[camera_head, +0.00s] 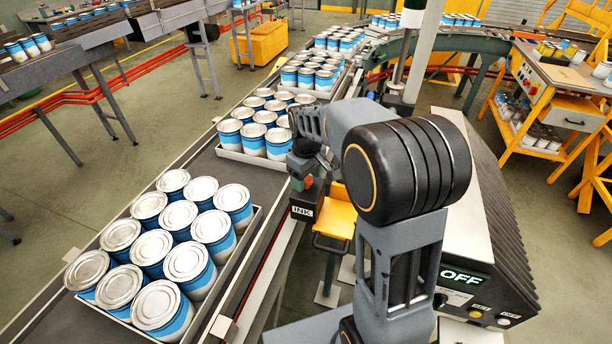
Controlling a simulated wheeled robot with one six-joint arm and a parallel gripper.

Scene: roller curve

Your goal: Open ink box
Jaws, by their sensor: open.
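The ink box (303,212) is a small black box with a white "INK" label, beside the conveyor's right-hand rail near the middle of the picture. Its top is partly hidden by my gripper and by a small reddish and green part (302,184) just above it. I cannot tell whether its lid is open. My gripper (299,176) is small and dark in this view, at or just above the box's top, and its fingers are hard to make out. It appears open, with nothing seen between the jaws. I cannot tell whether it touches the box.
A conveyor (193,166) with trays of blue-and-white cans runs along the left of the box. A yellow seat-like piece (337,218) stands right of it. A machine with a lit "OFF" display (465,279) is at lower right. A yellow workbench (548,95) stands at the far right.

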